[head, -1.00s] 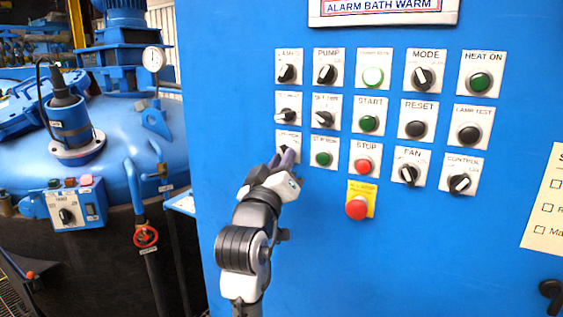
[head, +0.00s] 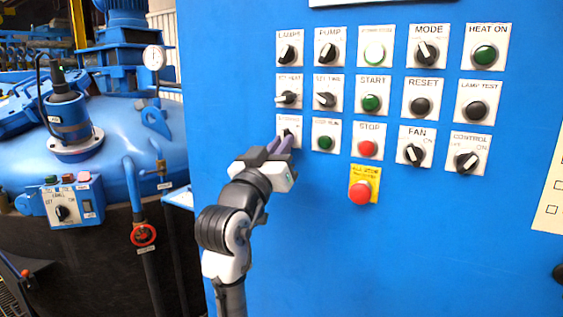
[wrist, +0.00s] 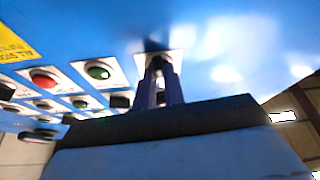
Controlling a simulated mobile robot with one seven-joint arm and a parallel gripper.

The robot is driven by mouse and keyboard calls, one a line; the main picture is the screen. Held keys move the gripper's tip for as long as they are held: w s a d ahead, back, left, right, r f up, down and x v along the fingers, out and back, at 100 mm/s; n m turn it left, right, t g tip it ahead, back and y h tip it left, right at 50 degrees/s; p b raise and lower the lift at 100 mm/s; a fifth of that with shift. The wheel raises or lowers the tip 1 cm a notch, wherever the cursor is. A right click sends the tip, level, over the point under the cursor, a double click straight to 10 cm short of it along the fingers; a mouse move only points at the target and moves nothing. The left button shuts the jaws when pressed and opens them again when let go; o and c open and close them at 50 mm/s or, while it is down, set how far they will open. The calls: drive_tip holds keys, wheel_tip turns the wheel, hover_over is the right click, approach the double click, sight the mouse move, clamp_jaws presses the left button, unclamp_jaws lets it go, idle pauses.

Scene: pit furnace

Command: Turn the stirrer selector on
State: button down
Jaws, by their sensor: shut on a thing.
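The stirrer selector (head: 287,131) is a small black knob on a white plate, lowest in the left column of the blue panel. Its label is too blurred to read surely. My gripper (head: 281,145) reaches it from below left, with its purple fingers at the knob. In the wrist view the gripper (wrist: 160,88) has its two fingers closed around the knob on its white plate (wrist: 142,62). The fingers hide part of the knob, so its exact pointing direction is unclear.
Just right is a green button (head: 325,143), then the red STOP button (head: 368,148). A red emergency button (head: 361,192) on a yellow plate sits below STOP. The FAN selector (head: 414,153) is further right. The panel below the selector is bare.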

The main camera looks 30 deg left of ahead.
drive_tip(key=shift+a+m+g+h+b, duration=0.15)
drive_tip(key=shift+m+h+b, duration=0.85)
drive_tip(key=shift+m, duration=0.85)
drive_tip(key=shift+a+m+g+h+b, duration=0.1)
drive_tip(key=shift+m+g+h+b, duration=0.1)
drive_tip(key=shift+m+h+b, duration=1.2)
drive_tip(key=shift+a+m+g+h+b, duration=0.15)
drive_tip(key=shift+m+h+b, duration=0.45)
drive_tip(key=shift+m, duration=1.65)
drive_tip(key=shift+r+m, duration=0.1)
drive_tip(key=shift+m, duration=0.2)
drive_tip(key=c, duration=1.5)
unclamp_jaws()
drive_tip(key=b+v, duration=0.3)
drive_tip(key=v, duration=1.1)
drive_tip(key=shift+r, duration=0.1)
